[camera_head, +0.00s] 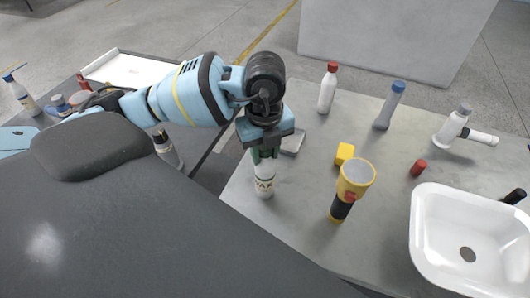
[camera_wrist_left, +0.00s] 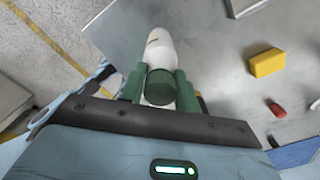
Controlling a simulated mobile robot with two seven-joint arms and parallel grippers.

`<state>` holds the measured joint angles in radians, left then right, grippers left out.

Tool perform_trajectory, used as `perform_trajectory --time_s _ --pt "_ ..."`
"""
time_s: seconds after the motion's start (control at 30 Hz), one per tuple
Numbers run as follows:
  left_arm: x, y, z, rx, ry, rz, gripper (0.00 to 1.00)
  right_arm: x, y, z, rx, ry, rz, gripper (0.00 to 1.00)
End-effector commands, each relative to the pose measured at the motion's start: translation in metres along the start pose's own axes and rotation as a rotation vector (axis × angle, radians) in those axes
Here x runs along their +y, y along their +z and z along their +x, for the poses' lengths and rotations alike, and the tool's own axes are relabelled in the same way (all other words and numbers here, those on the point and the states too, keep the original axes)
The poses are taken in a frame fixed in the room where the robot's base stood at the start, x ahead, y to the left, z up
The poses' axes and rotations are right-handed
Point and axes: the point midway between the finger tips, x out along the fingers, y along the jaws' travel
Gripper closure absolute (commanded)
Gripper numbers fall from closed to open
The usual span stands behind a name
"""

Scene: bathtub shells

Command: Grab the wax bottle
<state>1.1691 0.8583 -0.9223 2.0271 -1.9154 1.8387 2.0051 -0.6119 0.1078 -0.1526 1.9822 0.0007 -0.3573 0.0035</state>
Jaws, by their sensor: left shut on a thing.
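The wax bottle (camera_head: 264,187) is white with a dark label and a green cap. It stands roughly upright near the left edge of the grey table (camera_head: 300,250). My left gripper (camera_head: 264,154) comes down from above and is shut on its top. In the left wrist view the green fingers (camera_wrist_left: 160,86) sit on both sides of the green cap, and the white bottle body (camera_wrist_left: 161,48) shows beyond it. I cannot tell whether the bottle's base touches the table. My right gripper is not in view.
A yellow flashlight (camera_head: 354,177) and a yellow block (camera_head: 345,149) stand to the right. Behind are a red-capped bottle (camera_head: 327,92) and a blue-capped bottle (camera_head: 388,108). A white basin (camera_head: 424,240) is at front right. A dark-capped bottle (camera_head: 168,150) is left, beyond a gap.

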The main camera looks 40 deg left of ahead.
Motion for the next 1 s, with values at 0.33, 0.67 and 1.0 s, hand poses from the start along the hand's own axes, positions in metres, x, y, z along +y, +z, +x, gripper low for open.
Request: perform_trajectory --time_s 0.33,0.67,1.0 --pt "0.0 0.0 -0.001 0.0 -0.001 0.0 1.0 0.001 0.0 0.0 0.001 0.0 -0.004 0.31" --pt "-0.001 0.0 -0.017 0.0 -0.003 0.0 1.0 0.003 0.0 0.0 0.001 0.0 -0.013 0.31" --pt "0.034 -0.027 -0.04 -0.002 -0.001 0.005 1.0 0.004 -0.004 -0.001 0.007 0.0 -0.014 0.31"
